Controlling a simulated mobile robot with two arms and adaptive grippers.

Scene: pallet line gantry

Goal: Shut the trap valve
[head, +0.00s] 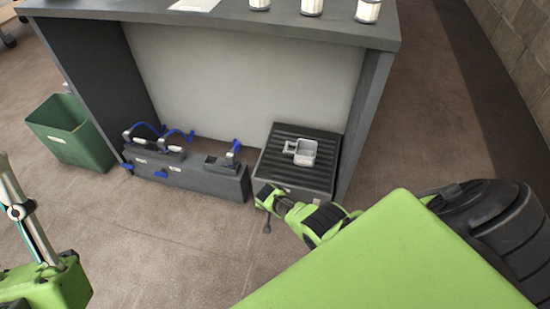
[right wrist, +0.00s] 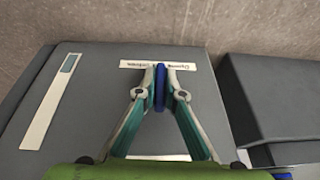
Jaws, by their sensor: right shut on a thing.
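The trap valve shows in the right wrist view as a narrow blue handle (right wrist: 161,83) on the face of a dark grey box. My right gripper (right wrist: 160,90) is shut on this handle, one finger on each side. A white label (right wrist: 185,66) lies beside the handle, partly hidden by the fingers. In the head view my right gripper (head: 264,196) is at the front of the grated floor box (head: 322,181); the handle is hidden there. Part of my left gripper (head: 17,212) shows at the left edge, away from the valve, its jaw opening cut off.
A small grey metal cup (head: 304,152) sits on the grate. A green bin (head: 75,137) stands further left. The counter (head: 235,22) overhangs the box. The floor in front is clear.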

